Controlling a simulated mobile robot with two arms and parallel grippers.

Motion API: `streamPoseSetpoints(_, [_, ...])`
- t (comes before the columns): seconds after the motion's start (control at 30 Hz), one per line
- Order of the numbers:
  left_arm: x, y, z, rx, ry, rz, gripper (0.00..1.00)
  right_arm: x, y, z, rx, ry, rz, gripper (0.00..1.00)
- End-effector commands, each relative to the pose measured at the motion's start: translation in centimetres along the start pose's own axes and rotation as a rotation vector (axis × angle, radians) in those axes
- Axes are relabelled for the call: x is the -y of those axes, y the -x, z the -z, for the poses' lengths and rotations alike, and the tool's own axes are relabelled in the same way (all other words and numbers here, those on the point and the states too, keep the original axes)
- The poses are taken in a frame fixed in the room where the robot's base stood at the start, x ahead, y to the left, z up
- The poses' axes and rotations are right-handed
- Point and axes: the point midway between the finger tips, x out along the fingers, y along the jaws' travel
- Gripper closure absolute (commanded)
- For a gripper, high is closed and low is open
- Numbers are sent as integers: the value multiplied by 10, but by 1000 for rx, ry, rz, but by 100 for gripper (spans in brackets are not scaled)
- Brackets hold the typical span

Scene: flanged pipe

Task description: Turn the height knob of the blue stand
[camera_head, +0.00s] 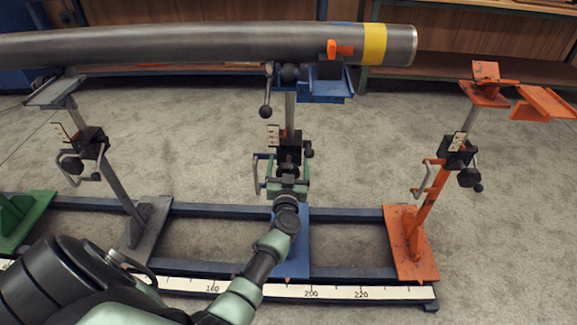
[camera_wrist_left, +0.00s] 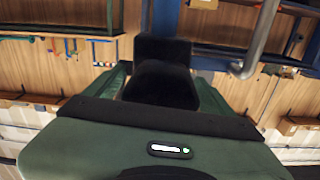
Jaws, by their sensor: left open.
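The blue stand is in the middle of the head view, with a blue base plate (camera_head: 296,245), a grey post (camera_head: 290,108) and a blue top bracket (camera_head: 328,88) near the pipe. My left gripper (camera_head: 283,166) is at the stand's clamp, its green fingers open around a dark part. In the left wrist view, a black block-like part (camera_wrist_left: 162,70) shows between the fingers; I cannot tell whether it is the height knob or whether the fingers touch it. The gripper partly hides the clamp. A bent grey crank handle (camera_wrist_left: 262,35) shows at upper right there.
A long grey pipe (camera_head: 200,43) with a yellow band (camera_head: 374,44) runs across the top. A grey stand (camera_head: 153,220) is at left, an orange stand (camera_head: 410,245) at right. A blue rail frame with a ruler (camera_head: 345,292) runs below. Carpet is clear between the stands.

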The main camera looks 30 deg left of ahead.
Motion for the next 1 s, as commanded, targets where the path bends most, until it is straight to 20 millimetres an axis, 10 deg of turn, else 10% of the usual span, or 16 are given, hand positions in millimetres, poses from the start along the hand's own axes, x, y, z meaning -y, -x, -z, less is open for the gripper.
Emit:
streamPoseSetpoints(0.27, [0,-2,0,0,0,0,16,0,2,0,1,0,-1,100])
streamPoseSetpoints(0.5, [0,-2,0,0,0,1,79,0,2,0,1,0,0,100])
streamPoseSetpoints(1.0, [1,-1,1,1,147,0,78,1,-15,-7,11,2,1,100])
